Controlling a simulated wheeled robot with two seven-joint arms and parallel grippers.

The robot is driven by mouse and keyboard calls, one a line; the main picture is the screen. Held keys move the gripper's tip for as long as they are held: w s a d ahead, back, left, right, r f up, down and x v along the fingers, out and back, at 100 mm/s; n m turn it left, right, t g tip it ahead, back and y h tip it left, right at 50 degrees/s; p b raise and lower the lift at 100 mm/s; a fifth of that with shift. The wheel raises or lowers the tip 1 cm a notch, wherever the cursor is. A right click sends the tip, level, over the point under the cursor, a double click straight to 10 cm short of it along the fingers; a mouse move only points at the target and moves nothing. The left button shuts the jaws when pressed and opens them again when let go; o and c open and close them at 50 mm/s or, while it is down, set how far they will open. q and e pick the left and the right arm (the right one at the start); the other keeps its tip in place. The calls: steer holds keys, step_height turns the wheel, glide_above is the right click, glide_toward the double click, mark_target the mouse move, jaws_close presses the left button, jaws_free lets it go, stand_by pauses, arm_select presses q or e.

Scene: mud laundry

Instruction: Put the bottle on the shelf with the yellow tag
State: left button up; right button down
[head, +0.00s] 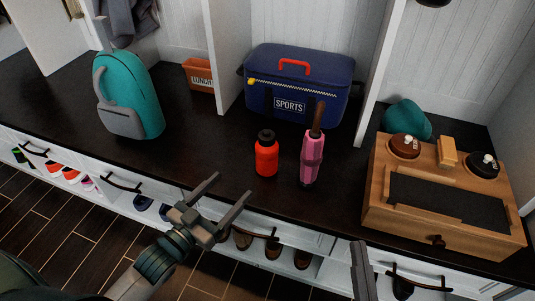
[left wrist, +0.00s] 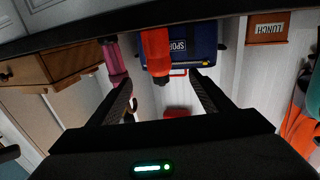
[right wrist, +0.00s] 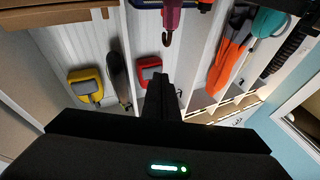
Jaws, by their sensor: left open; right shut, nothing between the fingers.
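The bottle (head: 266,160), orange-red with a black cap, stands upright on the dark bench top. It also shows upside down in the left wrist view (left wrist: 156,48), ahead between the fingers. My left gripper (head: 231,187) is open and empty at the bench's front edge, left of the bottle and nearer me, not touching it. My right gripper (head: 359,243) is shut and empty at the bottom of the head view; its fingers also show in the right wrist view (right wrist: 159,80). A yellow-rimmed piece with a grey face (right wrist: 87,85) hangs on the back wall; I cannot tell if it is the tag.
A pink umbrella (head: 312,158) stands close right of the bottle. A blue sports bag (head: 325,78) is behind them, a wooden valet box (head: 440,205) to the right, a teal backpack (head: 128,97) to the left. White dividers (head: 232,55) split the bench. Bench left of the bottle is clear.

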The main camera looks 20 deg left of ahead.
arm_select(q)
steer(key=b, duration=0.1)
glide_toward(259, 159)
steer(key=x, duration=0.4)
steer(key=shift+r, duration=0.15)
steer(key=b+x, duration=0.1)
steer(key=x, duration=0.2)
steer(key=shift+w, duration=0.25)
steer(key=shift+w+d, duration=0.2)
steer(key=shift+w, duration=0.2)
arm_select(e)
steer(key=r+t, duration=0.1)
steer(key=s+r+t, duration=0.1)
steer(key=r, duration=0.1)
steer(key=s+d+r+t, duration=0.1)
steer(key=r, duration=0.1)
steer(key=shift+d+r+t+y, duration=0.1)
steer(key=shift+r+t+y, duration=0.1)
steer(key=shift+t+y, duration=0.15)
